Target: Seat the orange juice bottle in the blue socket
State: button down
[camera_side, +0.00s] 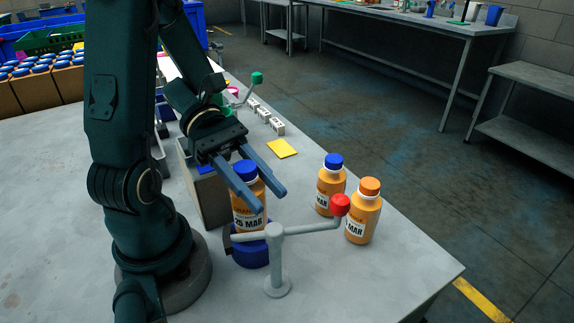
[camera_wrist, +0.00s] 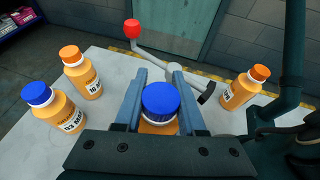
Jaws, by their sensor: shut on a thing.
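The orange juice bottle (camera_side: 248,214), with a blue cap and a label reading 25 MAR, stands upright between the fingers of my gripper (camera_side: 269,200). My gripper is shut on it near its top. The blue socket (camera_side: 252,256) is directly below the bottle on the table. The bottle's lower end is at the socket's top, and I cannot tell whether it is inside or just above. In the wrist view the blue cap (camera_wrist: 161,101) shows between the two fingers (camera_wrist: 157,72), and the socket is hidden.
A grey post (camera_side: 276,262) with a red-knobbed lever (camera_side: 340,205) stands just in front of the socket. A blue-capped bottle (camera_side: 329,186) and an orange-capped bottle (camera_side: 362,214) stand to the right. Another orange-capped bottle (camera_wrist: 242,90) is right in the wrist view. A yellow card (camera_side: 281,148) lies behind.

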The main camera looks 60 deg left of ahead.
jog(key=shift+f, duration=1.7)
jog(key=shift+r, duration=0.15)
jog(key=shift+r, duration=1.3)
jog(key=shift+f, duration=1.35)
dwell(0.6)
jog(key=shift+c, duration=2.1)
grip_release()
jog(key=shift+f, duration=0.1)
